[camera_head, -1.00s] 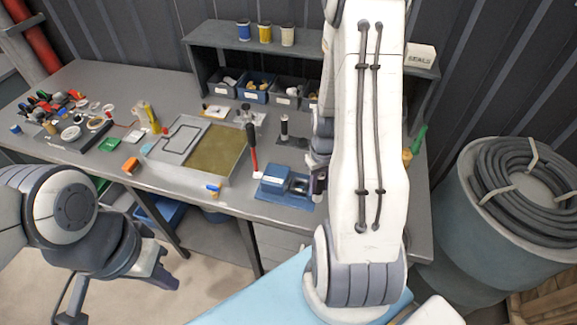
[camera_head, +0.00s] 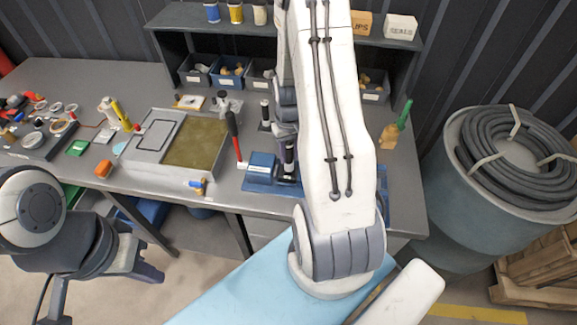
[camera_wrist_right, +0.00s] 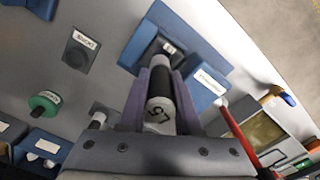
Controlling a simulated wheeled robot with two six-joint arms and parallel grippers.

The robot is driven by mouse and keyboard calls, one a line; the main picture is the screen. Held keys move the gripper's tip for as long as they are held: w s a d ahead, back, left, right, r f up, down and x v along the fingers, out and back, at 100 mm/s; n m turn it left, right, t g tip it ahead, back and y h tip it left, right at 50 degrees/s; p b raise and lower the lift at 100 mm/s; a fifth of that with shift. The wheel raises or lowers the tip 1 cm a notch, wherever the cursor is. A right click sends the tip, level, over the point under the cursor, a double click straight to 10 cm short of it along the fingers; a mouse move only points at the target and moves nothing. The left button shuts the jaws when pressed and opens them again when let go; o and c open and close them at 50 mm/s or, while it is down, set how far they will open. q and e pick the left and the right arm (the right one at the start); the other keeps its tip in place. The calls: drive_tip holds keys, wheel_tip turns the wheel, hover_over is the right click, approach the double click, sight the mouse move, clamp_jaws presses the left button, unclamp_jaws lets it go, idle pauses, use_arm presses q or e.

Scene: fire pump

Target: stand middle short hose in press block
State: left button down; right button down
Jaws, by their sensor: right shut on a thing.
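My right gripper (camera_head: 286,137) is shut on a short black hose (camera_head: 289,158) with white bands, held upright. In the right wrist view the hose (camera_wrist_right: 160,92) sits between the two purple-grey fingers, its marked white end towards the camera. The blue press block (camera_head: 262,166) stands near the bench's front edge. The hose's lower end is at the block's dark socket (camera_wrist_right: 152,54); I cannot tell how deep it sits. Another black hose (camera_head: 265,112) stands behind. My left gripper (camera_head: 150,264) hangs off the bench's front, empty; its opening is unclear.
A tray with a green-brown mat (camera_head: 196,143) lies further left. Bins (camera_head: 229,72) and a shelf are behind. A green-topped brass piece (camera_head: 393,132) stands right of my arm.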

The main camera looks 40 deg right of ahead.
sight(289, 163)
wheel_tip(289, 163, down, 4)
drive_tip(key=b, duration=0.3)
drive_tip(key=shift+f+b, duration=0.2)
drive_tip(key=shift+b, duration=0.15)
drive_tip(key=shift+r, duration=0.2)
drive_tip(key=shift+f, duration=0.2)
drive_tip(key=c, duration=0.6)
unclamp_jaws()
